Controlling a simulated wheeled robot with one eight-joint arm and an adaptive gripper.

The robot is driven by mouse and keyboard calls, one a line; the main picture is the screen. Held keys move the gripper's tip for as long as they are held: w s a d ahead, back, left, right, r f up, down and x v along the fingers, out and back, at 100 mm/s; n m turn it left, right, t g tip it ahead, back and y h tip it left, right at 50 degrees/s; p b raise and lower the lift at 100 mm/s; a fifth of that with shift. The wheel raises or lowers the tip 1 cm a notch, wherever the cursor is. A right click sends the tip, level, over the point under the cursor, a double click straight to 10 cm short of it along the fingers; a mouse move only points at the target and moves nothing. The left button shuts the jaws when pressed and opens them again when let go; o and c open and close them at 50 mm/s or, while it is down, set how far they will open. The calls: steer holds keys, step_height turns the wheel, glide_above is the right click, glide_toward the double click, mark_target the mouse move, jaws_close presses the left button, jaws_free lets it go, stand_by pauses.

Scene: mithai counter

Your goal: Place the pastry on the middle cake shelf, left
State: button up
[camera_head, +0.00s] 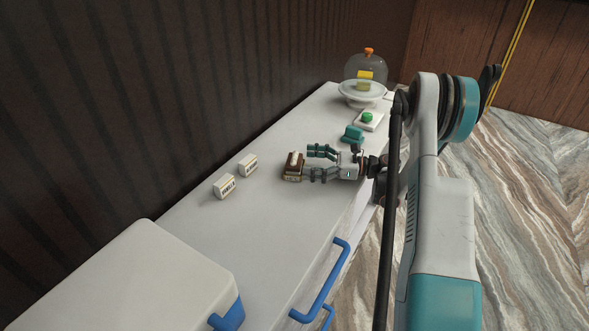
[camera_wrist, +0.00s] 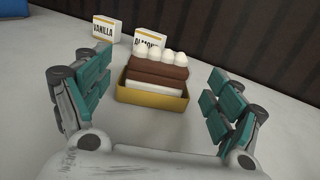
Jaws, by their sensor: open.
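The pastry (camera_wrist: 158,76) is a layered brown and white block topped with white dollops, in a shallow gold tray (camera_wrist: 150,97). In the head view the pastry (camera_head: 294,160) sits on the white counter (camera_head: 255,205). My gripper (camera_head: 308,164) is open, with its teal-padded fingers pointing at the pastry from the right. In the wrist view the gripper (camera_wrist: 152,100) has one finger on each side of the pastry, apart from it, with nothing held. No cake shelf that I can make out shows in either view.
Small label blocks, VANILLA (camera_wrist: 106,30) and ALMOND (camera_wrist: 149,39), stand behind the pastry. A teal block (camera_head: 352,133), a green button on a white base (camera_head: 367,118) and a glass-domed cake stand (camera_head: 362,88) lie farther back. A white box (camera_head: 130,285) stands in front at left.

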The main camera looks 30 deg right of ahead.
mark_target(299, 159)
steer(key=b+x, duration=0.1)
steer(key=x, duration=0.2)
steer(key=shift+w+a, duration=0.1)
steer(key=shift+a, duration=0.2)
steer(key=c, duration=1.2)
steer(key=shift+r, duration=0.1)
steer(key=shift+c, duration=0.2)
step_height(299, 159, up, 20)
steer(key=p, duration=0.6)
steer(key=shift+p, duration=0.3)
